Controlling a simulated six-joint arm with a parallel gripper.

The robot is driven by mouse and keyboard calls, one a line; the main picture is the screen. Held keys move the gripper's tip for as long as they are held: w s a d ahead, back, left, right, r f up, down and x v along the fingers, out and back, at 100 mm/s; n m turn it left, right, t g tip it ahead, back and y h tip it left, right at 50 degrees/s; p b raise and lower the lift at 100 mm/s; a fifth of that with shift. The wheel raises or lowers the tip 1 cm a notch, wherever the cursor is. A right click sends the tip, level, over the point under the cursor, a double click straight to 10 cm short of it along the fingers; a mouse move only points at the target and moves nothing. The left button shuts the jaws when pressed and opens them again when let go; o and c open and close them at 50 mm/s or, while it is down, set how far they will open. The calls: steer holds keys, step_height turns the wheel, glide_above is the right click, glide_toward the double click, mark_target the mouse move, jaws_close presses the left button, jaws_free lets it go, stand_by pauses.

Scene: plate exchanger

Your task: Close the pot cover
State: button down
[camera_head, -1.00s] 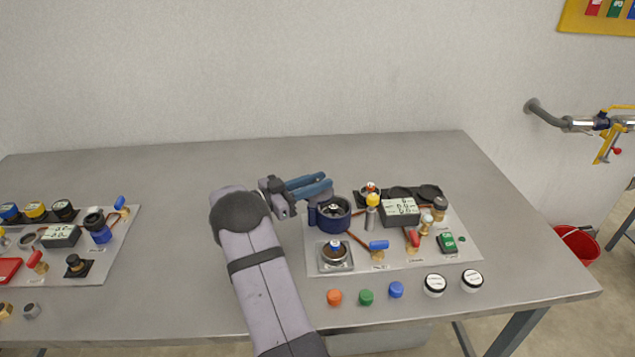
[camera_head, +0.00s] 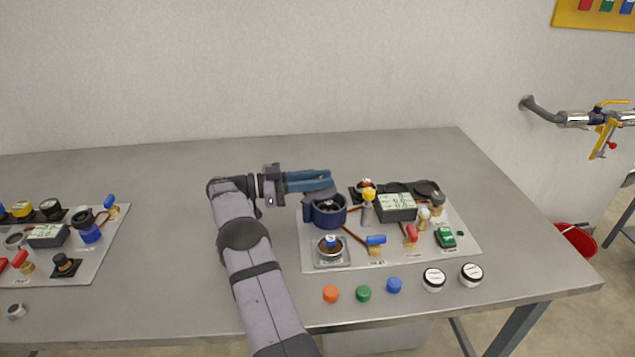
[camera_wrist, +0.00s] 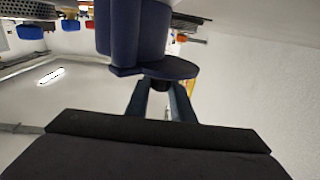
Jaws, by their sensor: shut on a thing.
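The dark blue pot (camera_head: 330,217) stands at the back left corner of the right-hand panel; its mouth shows partly open from above. Its dark blue cover (camera_head: 318,194) is raised at the pot's back left side and tilted over part of the mouth. My gripper (camera_head: 324,181) comes from the left, with its blue fingers at the cover. In the wrist view the pot (camera_wrist: 145,30) is at the top and the cover (camera_wrist: 165,69) shows nearly edge-on. The fingers (camera_wrist: 161,95) are shut on the dark knob (camera_wrist: 160,84) of the cover.
On the right-hand panel, a yellow-topped part (camera_head: 368,208) stands right of the pot, and a square-based fitting (camera_head: 331,251) sits in front. A digital meter (camera_head: 396,206) is further right. Several coloured caps (camera_head: 363,293) lie along the front. The table behind is clear.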

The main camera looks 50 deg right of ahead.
steer(key=shift+s+r, duration=0.1)
steer(key=shift+r, duration=0.05)
stand_by(0.3)
steer(key=c, duration=1.5)
jaws_free()
steer(key=shift+c, duration=0.2)
steer(key=shift+r+b, duration=0.3)
steer(key=shift+r, duration=4.65)
